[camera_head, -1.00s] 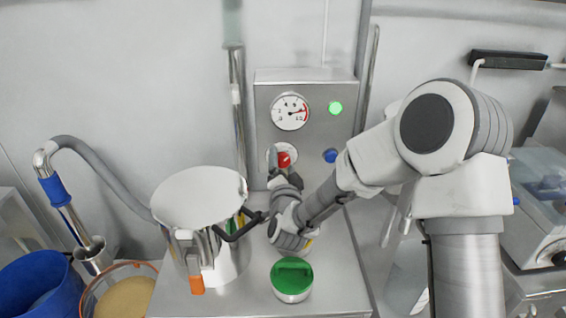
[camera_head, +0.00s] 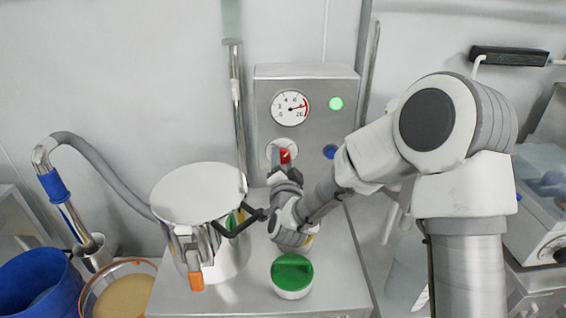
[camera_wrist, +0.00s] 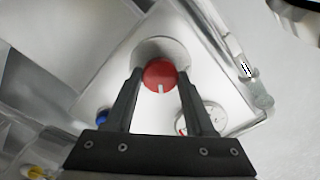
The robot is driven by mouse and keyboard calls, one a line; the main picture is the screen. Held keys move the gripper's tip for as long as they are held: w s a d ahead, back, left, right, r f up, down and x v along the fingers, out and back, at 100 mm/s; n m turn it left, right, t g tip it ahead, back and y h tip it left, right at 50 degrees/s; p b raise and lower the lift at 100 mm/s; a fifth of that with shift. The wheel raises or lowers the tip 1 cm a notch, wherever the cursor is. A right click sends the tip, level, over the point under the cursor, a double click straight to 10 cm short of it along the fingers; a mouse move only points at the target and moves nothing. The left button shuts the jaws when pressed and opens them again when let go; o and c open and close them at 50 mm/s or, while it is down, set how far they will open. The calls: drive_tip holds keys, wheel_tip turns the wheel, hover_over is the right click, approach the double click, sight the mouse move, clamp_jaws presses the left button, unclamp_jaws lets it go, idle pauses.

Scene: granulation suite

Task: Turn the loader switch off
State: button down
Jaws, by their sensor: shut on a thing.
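The loader switch is a red knob (camera_head: 285,156) with a white mark on a round pale plate, on the front of the steel control box (camera_head: 262,95). In the head view the mark points roughly upward. My gripper (camera_head: 286,164) is at the knob, its fingers partly covering it. In the wrist view the red knob (camera_wrist: 160,73) sits between the two fingers of my gripper (camera_wrist: 160,78), which are shut on its sides. There its white mark points down in the picture. The green lamp (camera_head: 336,104) on the box is lit.
A pressure gauge (camera_head: 291,108) is above the knob and a blue button (camera_head: 330,152) to its right, near my arm. A lidded steel hopper (camera_head: 199,193) and a green-capped jar (camera_head: 292,276) stand on the bench. A blue tub (camera_head: 40,285) is at lower left.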

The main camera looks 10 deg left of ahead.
drive_tip(key=n+b, duration=0.3)
drive_tip(key=n, duration=0.1)
drive_tip(key=shift+f+b, duration=0.1)
drive_tip(key=shift+b, duration=0.3)
drive_tip(key=n+b, duration=0.3)
drive_tip(key=n, duration=0.1)
drive_tip(key=shift+a+n, duration=0.1)
drive_tip(key=shift+n, duration=0.2)
drive_tip(key=n+b, duration=0.1)
drive_tip(key=n, duration=0.3)
drive_tip(key=shift+r+n+b, duration=0.2)
drive_tip(key=shift+n+b, duration=0.2)
drive_tip(key=shift+n, duration=1.7)
drive_tip(key=shift+c, duration=1.3)
unclamp_jaws()
